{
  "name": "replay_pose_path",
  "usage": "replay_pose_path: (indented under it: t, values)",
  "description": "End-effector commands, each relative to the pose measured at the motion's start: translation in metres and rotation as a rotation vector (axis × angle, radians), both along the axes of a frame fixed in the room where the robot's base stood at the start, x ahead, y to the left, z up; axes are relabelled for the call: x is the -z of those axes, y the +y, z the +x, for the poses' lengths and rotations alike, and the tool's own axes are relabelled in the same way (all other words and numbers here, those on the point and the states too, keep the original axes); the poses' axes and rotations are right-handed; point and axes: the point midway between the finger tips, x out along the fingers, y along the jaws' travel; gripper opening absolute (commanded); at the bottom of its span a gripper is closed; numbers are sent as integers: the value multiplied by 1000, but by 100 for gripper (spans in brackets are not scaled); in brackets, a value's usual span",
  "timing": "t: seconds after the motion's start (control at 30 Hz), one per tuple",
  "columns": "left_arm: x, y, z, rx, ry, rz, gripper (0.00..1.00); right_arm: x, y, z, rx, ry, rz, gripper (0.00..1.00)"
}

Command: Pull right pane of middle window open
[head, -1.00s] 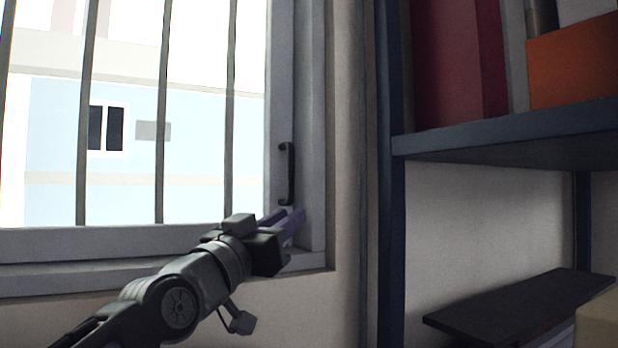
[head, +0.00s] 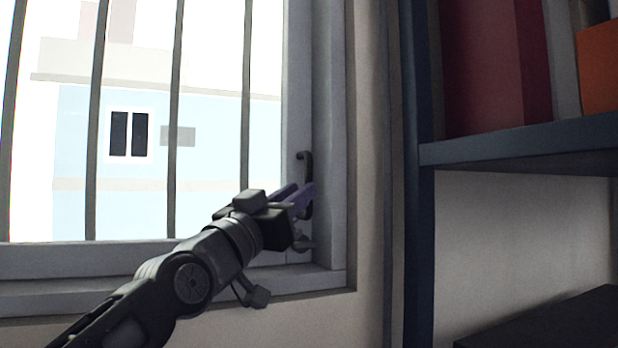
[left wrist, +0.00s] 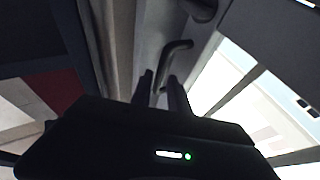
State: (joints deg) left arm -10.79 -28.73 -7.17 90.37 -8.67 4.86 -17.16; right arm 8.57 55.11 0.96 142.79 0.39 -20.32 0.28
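The window pane (head: 298,110) with its grey frame stands shut-looking at the left of the head view. Its dark, upright bar handle (head: 306,162) is on the pane's right edge strip; the handle also shows in the left wrist view (left wrist: 177,46). My left gripper (head: 302,193) is in front of the handle's lower part and hides some of it. In the left wrist view its two fingers (left wrist: 161,88) stand apart, with the handle just beyond and between their tips. I cannot tell whether they touch it. My right gripper is out of view.
Vertical bars (head: 174,120) cross the window, with a pale blue building outside. A dark blue shelf unit (head: 418,200) with a red and an orange thing stands close on the right. A dark flat board (head: 560,325) sits low at the right. A wall strip lies between.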

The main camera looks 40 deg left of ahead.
Motion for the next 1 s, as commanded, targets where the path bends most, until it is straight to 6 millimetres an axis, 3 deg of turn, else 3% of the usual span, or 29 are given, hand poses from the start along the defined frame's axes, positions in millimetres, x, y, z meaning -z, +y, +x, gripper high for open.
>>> replay_pose_path:
  t: [0.1,0.3,0.6,0.87,1.0]
  values:
    - [-11,0,19,3,2,1,21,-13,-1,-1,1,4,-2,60]
    - [-17,3,38,3,1,1,21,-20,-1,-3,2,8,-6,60]
    - [-16,4,40,1,0,1,21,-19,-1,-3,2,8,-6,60]
    - [-16,4,40,1,0,1,1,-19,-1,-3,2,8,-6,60]
    - [-16,4,40,1,0,1,0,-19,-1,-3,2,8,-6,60]
